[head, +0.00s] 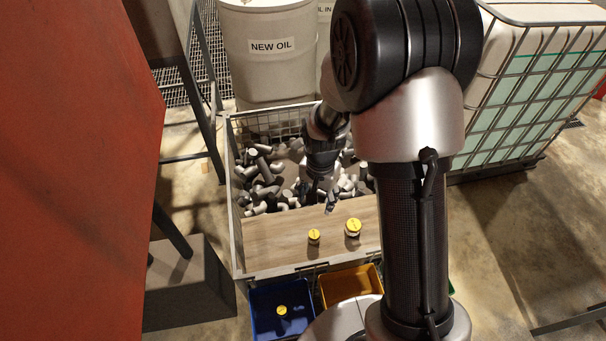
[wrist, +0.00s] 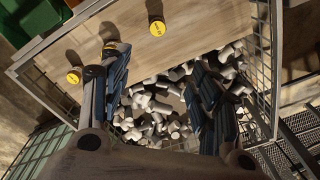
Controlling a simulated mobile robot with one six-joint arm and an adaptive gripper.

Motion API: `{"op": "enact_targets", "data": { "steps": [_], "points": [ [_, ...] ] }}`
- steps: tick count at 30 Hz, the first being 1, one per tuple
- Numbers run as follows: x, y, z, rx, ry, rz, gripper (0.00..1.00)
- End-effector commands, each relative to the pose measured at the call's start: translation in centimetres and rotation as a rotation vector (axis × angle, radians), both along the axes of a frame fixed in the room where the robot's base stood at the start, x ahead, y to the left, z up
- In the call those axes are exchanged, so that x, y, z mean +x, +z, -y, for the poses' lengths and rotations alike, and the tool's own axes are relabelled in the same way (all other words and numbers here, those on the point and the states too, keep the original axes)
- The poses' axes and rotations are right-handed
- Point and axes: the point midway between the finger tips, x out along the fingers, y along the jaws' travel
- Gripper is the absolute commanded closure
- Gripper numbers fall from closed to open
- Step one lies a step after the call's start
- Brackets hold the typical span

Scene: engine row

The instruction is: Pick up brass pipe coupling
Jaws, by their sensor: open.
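Several short cylinders with yellow tops stand on a wooden board (head: 270,240) at the crate's near side. The wrist view shows three: one at the top (wrist: 157,25), one partly behind my left finger (wrist: 111,46), and one near the crate's edge (wrist: 75,75). I cannot tell which is the brass pipe coupling. My gripper (head: 329,205) is open and empty above the board's far edge; its spread fingers also show in the wrist view (wrist: 160,90).
Grey pipe fittings (head: 265,180) fill the wire-sided crate (head: 236,240) behind the board. A blue bin (head: 262,298) holding another yellow-topped piece (head: 282,311) and an orange bin (head: 350,284) stand in front. A white drum (head: 270,60) stands behind; a caged tank (head: 540,80) stands right.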

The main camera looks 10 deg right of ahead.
Motion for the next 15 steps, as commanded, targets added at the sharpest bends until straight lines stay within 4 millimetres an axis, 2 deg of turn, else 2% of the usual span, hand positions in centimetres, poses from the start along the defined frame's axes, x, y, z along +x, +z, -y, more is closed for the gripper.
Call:
{"op": "enact_targets", "data": {
  "steps": [1, 4, 15],
  "points": [
    [-0.1, -2.2, 0.0, 0.001, -0.029, -0.026, 0.43],
    [-0.1, -5.3, -0.1, 0.003, -0.080, -0.048, 0.43],
    [-0.4, -11.2, -0.1, 0.003, -0.127, -0.068, 0.43]
  ]
}}
